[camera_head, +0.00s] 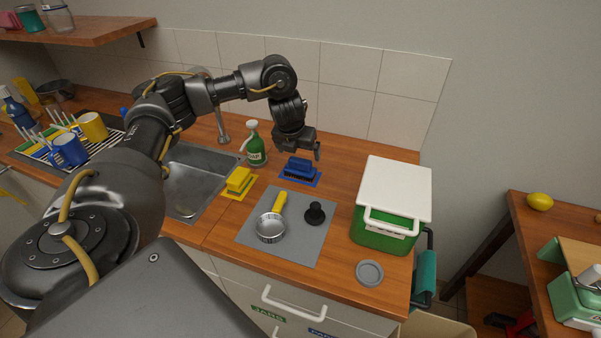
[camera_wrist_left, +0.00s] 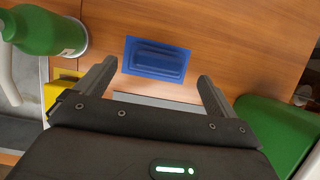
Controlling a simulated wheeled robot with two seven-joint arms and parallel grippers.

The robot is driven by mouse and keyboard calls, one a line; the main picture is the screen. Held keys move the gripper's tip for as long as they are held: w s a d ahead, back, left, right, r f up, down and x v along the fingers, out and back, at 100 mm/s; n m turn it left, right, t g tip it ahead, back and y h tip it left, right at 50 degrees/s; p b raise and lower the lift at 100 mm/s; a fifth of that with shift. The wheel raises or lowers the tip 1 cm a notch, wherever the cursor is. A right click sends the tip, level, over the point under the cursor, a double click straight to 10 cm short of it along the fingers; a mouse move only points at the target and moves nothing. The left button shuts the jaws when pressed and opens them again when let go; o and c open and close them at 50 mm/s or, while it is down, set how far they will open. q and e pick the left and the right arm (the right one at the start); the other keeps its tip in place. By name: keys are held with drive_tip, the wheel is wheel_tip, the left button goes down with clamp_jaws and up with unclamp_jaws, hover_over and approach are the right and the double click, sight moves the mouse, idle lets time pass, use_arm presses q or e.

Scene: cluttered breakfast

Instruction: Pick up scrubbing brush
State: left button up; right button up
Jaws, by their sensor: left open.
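The blue scrubbing brush (camera_head: 298,166) lies on a blue mat (camera_head: 314,181) on the wooden counter, its dark bristle side low and its handle block up. My left gripper (camera_head: 300,152) is above it, fingers pointing down, open and empty. In the left wrist view the brush (camera_wrist_left: 157,58) shows ahead of the left gripper (camera_wrist_left: 158,74), between the lines of its two fingers and apart from them. My right gripper is not in view.
A green spray bottle (camera_head: 256,150) and a yellow sponge-like block (camera_head: 239,179) stand left of the brush. A grey mat (camera_head: 304,250) in front holds a strainer-like pan (camera_head: 271,227) and a black knob-like tool (camera_head: 314,213). A green box with white lid (camera_head: 395,188) stands right.

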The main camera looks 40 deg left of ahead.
sight(300, 159)
use_arm(q)
drive_tip(key=shift+w+f, duration=0.2)
drive_tip(key=shift+f, duration=0.1)
drive_tip(key=shift+s+f, duration=0.1)
drive_tip(key=shift+f, duration=0.05)
drive_tip(key=b+x, duration=0.2)
drive_tip(key=x, duration=0.3)
drive_tip(key=shift+s+a, duration=0.1)
drive_tip(key=shift+s, duration=0.05)
drive_tip(key=c, duration=1.1)
drive_tip(key=shift+o, duration=0.2)
drive_tip(key=shift+r, duration=0.2)
